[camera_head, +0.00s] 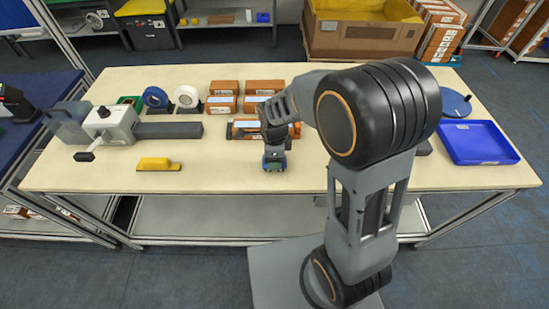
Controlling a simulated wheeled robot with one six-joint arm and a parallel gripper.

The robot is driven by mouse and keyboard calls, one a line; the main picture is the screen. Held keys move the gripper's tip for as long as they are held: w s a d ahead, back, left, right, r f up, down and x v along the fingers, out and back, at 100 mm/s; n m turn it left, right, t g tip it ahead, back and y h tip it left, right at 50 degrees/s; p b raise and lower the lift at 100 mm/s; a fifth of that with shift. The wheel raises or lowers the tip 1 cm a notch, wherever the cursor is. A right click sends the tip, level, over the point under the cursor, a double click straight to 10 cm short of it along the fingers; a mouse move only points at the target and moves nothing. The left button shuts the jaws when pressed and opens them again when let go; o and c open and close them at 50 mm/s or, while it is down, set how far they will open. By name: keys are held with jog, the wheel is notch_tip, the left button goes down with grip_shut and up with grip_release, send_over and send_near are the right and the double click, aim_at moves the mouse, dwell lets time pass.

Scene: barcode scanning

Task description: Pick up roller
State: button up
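My gripper (274,150) hangs low over the middle of the table, pointing down, near the front of an orange-brown box (246,132). Its fingers are small and dark, and I cannot tell whether they are open, shut or holding something. A small dark piece with blue and green parts (274,165) shows at its lower end; I cannot tell whether it is part of the gripper or a separate thing. I cannot surely tell which thing is the roller. A blue roll (155,97) and a white roll (187,97) stand upright at the back left, apart from my gripper.
The pale table (225,182) holds several orange-brown boxes (223,88), a grey machine with a dark bar (168,131), and a yellow tool (158,164). A blue tray (477,143) and a blue disc (454,104) are at the right. The front middle is clear.

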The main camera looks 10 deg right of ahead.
grip_shut()
dwell(0.5)
jog(key=shift+r, duration=0.15)
jog(key=shift+r, duration=0.3)
notch_tip(320, 180, up, 2)
jog(key=shift+r, duration=0.1)
jog(key=s+d+r+b, duration=0.1)
jog(key=s+d+r, duration=0.1)
jog(key=s+r, duration=0.8)
jog(key=s, duration=0.3)
jog(key=shift+s+d, duration=0.25)
jog(key=shift+s, duration=0.15)
